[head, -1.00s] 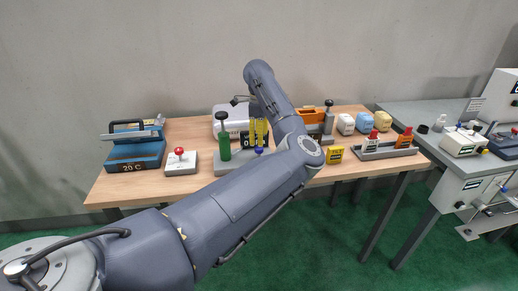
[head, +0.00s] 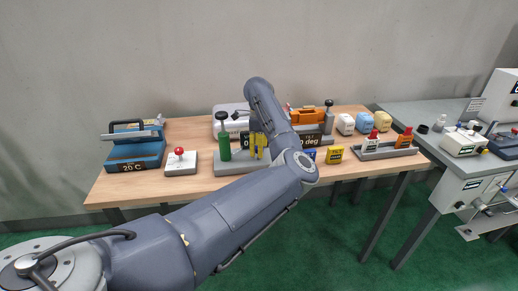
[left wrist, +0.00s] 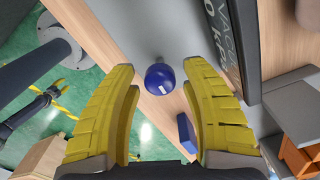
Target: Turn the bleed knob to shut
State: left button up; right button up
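A round blue knob (left wrist: 160,78) with a small white mark sits on a short stem at the edge of a grey base (left wrist: 182,25), which also shows in the head view (head: 205,166). My left gripper (left wrist: 158,72), with yellow fingers, is open. In the left wrist view the knob appears between its fingertips, with a gap on both sides. In the head view the left gripper (head: 257,145) is over the front of the base and hides the knob. My right gripper is in no view.
A green cylinder (head: 224,147) with a black top stands on the base, left of the gripper. A red-knobbed white box (head: 181,163) is further left. A blue block (left wrist: 187,130), a yellow block (head: 335,155) and a grey rack (head: 384,150) are to the right.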

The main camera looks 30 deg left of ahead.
pick_arm(q)
grip_shut()
jog(key=shift+m, duration=0.3)
jog(key=m, duration=0.3)
jog(key=shift+m, duration=0.3)
jog(key=m, duration=0.4)
jog(key=shift+m, duration=0.3)
jog(key=m, duration=0.4)
jog(key=shift+m, duration=2.5)
